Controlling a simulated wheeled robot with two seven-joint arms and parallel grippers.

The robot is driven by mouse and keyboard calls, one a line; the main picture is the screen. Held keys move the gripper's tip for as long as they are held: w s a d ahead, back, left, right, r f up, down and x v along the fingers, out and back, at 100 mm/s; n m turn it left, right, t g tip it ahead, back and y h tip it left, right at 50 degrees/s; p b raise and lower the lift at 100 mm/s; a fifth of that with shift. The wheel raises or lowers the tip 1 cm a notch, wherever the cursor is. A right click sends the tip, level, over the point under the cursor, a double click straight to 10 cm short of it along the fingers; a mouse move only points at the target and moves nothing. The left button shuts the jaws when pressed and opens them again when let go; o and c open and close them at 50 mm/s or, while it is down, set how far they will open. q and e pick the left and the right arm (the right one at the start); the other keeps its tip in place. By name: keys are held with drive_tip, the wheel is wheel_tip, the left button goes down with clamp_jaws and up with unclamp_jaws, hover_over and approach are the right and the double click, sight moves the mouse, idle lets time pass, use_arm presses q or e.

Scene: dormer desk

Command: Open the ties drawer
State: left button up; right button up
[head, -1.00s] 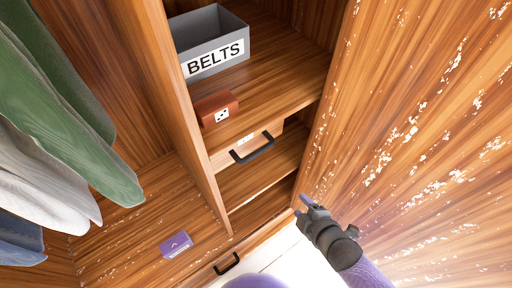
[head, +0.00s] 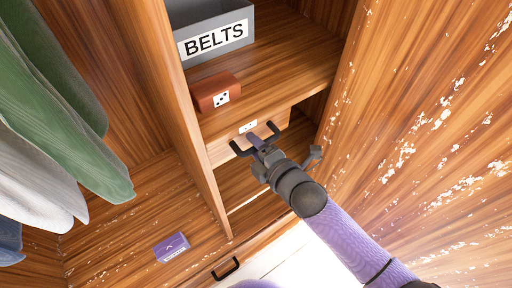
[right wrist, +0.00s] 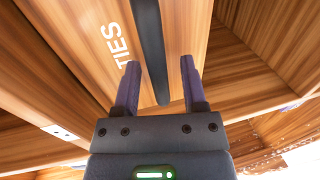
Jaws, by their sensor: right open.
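In the right wrist view the drawer front (right wrist: 95,25) reads "TIES", and the dark handle (right wrist: 152,50) runs between my fingers. My right gripper (head: 257,141) is at the handle in the head view, covering its middle. In the right wrist view the right gripper (right wrist: 157,80) is open, one finger on each side of the handle. I cannot tell whether the fingers touch it. My left gripper is not in view.
A grey "BELTS" bin (head: 213,40) and a reddish-brown box (head: 215,92) stand on the shelf above. A purple box (head: 171,247) lies on the lower left floor. Clothes (head: 50,110) hang left; a wooden panel (head: 430,130) bounds the right.

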drive_tip(key=shift+c, duration=0.3)
clamp_jaws()
idle(1.1)
